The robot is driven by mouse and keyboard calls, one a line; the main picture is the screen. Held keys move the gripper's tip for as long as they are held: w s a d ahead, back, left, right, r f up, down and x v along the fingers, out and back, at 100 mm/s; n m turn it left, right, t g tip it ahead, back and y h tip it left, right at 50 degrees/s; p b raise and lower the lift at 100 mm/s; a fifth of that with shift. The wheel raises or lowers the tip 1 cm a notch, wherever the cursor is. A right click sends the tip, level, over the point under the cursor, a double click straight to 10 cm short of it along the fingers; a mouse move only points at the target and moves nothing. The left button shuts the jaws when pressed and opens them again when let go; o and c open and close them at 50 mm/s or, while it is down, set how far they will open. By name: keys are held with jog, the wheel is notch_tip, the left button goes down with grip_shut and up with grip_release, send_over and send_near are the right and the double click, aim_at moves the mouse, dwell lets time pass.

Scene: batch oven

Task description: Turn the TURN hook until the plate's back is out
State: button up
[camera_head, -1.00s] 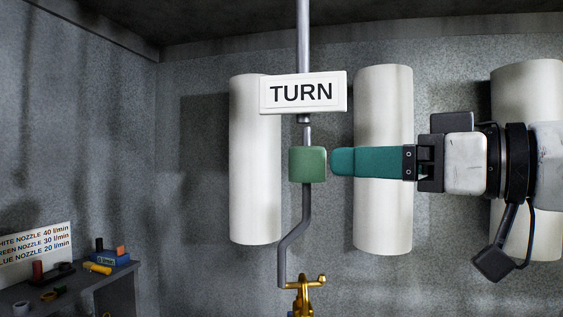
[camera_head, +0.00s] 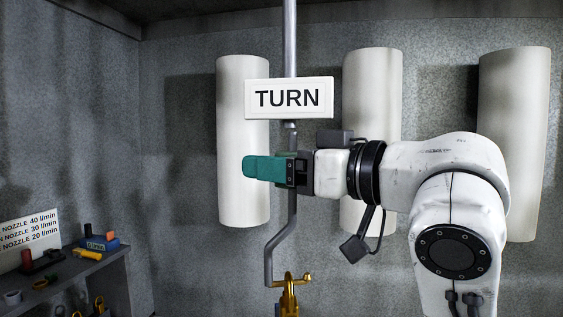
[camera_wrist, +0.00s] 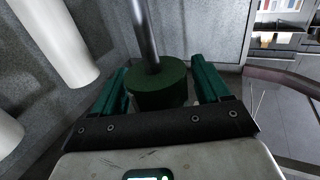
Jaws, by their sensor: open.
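The TURN sign (camera_head: 289,98) is a white plate with black letters on a grey vertical rod (camera_head: 290,40). Below it the rod cranks sideways (camera_head: 279,243) to a brass fitting (camera_head: 290,285) at the bottom edge. My gripper (camera_head: 250,168) is level across the rod below the sign and covers the green block in the head view. In the wrist view the dark green block (camera_wrist: 158,92) on the rod sits between the two teal fingers of my open gripper (camera_wrist: 161,68). I cannot tell whether either finger touches it. No plate being carried shows in either view.
White upright cylinders line the wall: left (camera_head: 243,205), middle (camera_head: 372,90) and right (camera_head: 515,130). At lower left a shelf (camera_head: 60,280) holds small items and a nozzle sign (camera_head: 28,228). The space left of the rod is open.

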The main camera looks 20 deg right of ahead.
jog(key=c, duration=0.9)
jog(key=shift+c, duration=0.2)
